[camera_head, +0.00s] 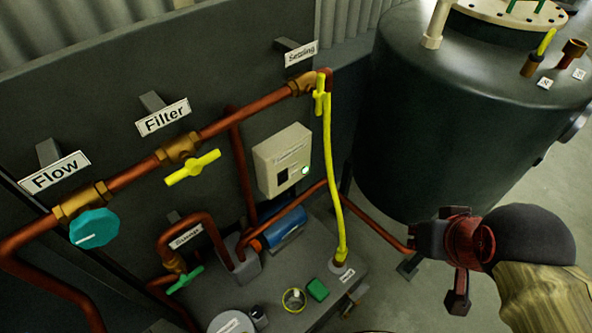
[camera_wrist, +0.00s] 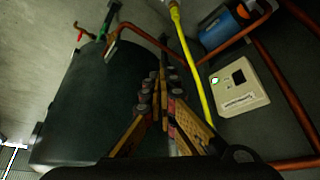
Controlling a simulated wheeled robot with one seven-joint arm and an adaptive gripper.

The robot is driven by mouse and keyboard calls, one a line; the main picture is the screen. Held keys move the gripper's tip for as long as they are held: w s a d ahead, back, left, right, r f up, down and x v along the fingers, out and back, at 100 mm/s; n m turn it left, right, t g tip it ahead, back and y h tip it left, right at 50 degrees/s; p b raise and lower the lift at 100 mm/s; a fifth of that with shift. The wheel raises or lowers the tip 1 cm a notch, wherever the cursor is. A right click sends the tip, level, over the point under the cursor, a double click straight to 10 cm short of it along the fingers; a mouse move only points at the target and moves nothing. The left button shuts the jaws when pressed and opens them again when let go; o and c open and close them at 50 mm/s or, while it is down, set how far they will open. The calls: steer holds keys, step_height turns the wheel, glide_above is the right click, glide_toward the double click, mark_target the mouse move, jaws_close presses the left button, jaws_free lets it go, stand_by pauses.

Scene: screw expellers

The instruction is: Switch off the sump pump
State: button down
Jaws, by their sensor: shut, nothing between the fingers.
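The cream switch box (camera_head: 270,160) is on the dark wall panel in the head view. It has a black switch (camera_head: 283,177) and a lit green lamp (camera_head: 305,170). A blue pump motor (camera_head: 285,229) with a grey housing is below it, near a label (camera_head: 186,235) that seems to read "Sump". In the wrist view the box (camera_wrist: 240,88) is on the right, with the switch (camera_wrist: 238,76) and lit lamp (camera_wrist: 214,80). My gripper (camera_head: 418,238) is right of the box and apart from it. Its fingers (camera_wrist: 163,72) are shut and empty.
A yellow hose (camera_head: 331,170) hangs between the box and my gripper. Copper pipes with valves labelled Flow, Filter and Settling run along the panel. A large dark tank (camera_head: 450,130) stands behind my gripper. A red-brown pipe (camera_head: 375,225) runs low toward the tank.

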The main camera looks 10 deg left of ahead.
steer(key=shift+s, duration=0.15)
steer(key=w+a+f+m+g+y+p, duration=0.1)
steer(key=w+a+f+m+y, duration=0.1)
steer(key=w+a+m+y, duration=0.3)
steer(key=a+f+m+p, duration=0.1)
steer(key=a+f+m, duration=0.1)
steer(key=a, duration=0.5)
steer(key=w+a+f+m+g+y+p, duration=0.1)
steer(key=w+a+m+y, duration=0.2)
steer(key=a+m, duration=0.15)
steer(key=w+a+f+m+t+p, duration=0.1)
steer(key=w+f+m+t+p, duration=0.1)
steer(key=w+f+m, duration=0.7)
steer(key=f+m+t, duration=0.1)
steer(key=m, duration=0.5)
steer(key=shift+w+a+f, duration=0.25)
steer(key=shift+w+a, duration=0.05)
